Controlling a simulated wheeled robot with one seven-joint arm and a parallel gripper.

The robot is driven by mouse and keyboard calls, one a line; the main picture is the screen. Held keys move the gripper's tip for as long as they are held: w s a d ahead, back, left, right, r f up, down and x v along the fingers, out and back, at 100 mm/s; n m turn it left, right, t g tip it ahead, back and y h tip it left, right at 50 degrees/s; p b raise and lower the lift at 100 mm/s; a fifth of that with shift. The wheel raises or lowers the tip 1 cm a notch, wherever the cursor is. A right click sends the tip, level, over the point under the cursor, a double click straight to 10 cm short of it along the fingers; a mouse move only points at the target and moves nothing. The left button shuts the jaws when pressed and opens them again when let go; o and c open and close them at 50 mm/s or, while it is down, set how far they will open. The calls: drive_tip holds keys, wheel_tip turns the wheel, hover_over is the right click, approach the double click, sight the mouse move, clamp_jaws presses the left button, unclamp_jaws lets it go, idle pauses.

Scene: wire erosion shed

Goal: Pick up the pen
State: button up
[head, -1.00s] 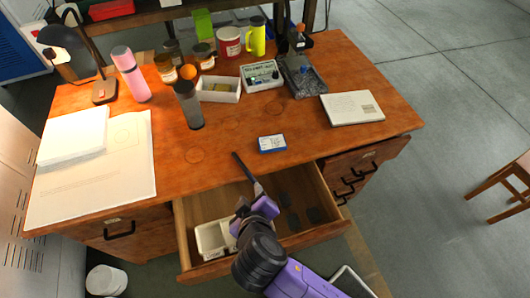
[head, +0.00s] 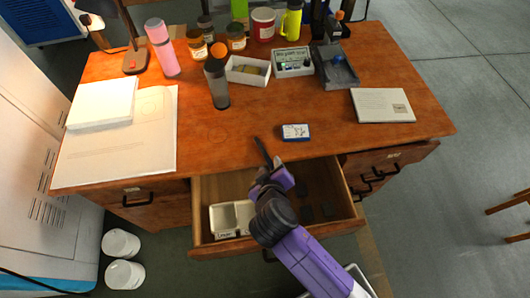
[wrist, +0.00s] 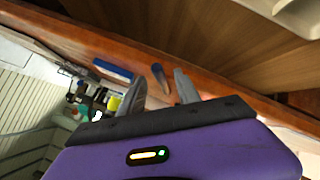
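I cannot make out a pen for sure in either view. My gripper (head: 262,152) is above the back part of an open desk drawer (head: 206,244), close to the desk's front edge. In the wrist view, the two grey fingers (wrist: 160,93) stand apart with nothing visibly held between them. My purple wrist and dark arm joint hide part of the drawer's middle. The drawer holds a white divided tray (head: 232,219) at the left and several dark flat pieces (head: 306,212) at the right.
On the wooden desk (head: 340,143) are a small blue-and-white box (head: 295,132), a dark tumbler (head: 217,82), papers (head: 140,147) and a pale book (head: 384,105). Jars, a bottle and trays stand farther back. The desktop near its front middle is mostly clear.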

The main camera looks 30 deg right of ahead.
clamp_jaws()
drive_tip(key=shift+r, duration=0.1)
